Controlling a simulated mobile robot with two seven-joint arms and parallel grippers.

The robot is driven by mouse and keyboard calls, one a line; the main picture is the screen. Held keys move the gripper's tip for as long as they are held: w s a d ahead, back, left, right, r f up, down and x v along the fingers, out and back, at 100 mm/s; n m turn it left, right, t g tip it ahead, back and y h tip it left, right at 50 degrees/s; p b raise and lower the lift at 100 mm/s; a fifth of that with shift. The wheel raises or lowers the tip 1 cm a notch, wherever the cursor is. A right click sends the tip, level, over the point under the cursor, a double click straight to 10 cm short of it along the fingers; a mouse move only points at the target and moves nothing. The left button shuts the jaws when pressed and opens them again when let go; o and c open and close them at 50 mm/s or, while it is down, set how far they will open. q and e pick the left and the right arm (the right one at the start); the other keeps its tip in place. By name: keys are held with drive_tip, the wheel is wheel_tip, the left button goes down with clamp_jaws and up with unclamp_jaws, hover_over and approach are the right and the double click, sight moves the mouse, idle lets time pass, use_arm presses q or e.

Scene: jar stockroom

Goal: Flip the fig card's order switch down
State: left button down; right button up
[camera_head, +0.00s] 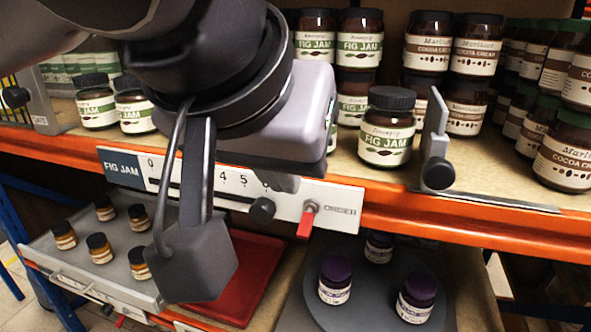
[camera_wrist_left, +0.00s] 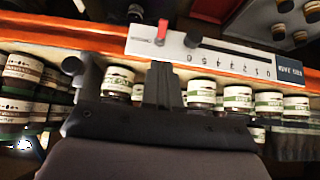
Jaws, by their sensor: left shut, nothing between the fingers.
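The fig card (camera_head: 336,194) is a white strip with a blue FIG JAM label, a number scale and the word ORDER, on the orange shelf edge. Its order switch (camera_head: 305,226) is a red lever that hangs downward from a round metal pivot. In the left wrist view, which is upside down, the card (camera_wrist_left: 225,57) and the red switch (camera_wrist_left: 162,29) show near the top; the lever points the same way. My left gripper (camera_head: 285,183) is shut and empty in front of the card, left of the switch; its shut fingers also show in the wrist view (camera_wrist_left: 162,72). My right gripper is not seen.
A black slider knob (camera_head: 262,210) sits on the card left of the switch. Fig jam jars (camera_head: 387,130) stand above, beside a grey divider (camera_head: 437,140). Below are a red tray (camera_head: 262,260), a grey tray (camera_head: 72,272) with jars, and a dark round plate (camera_head: 385,285) with purple-lidded jars.

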use_arm(q)
drive_tip(key=shift+s+a+r, duration=0.25)
drive_tip(key=shift+s+r, duration=0.2)
drive_tip(key=shift+s, duration=0.15)
drive_tip(key=shift+s+a+r, duration=0.2)
drive_tip(key=shift+s+r, duration=0.25)
drive_tip(key=shift+s, duration=0.1)
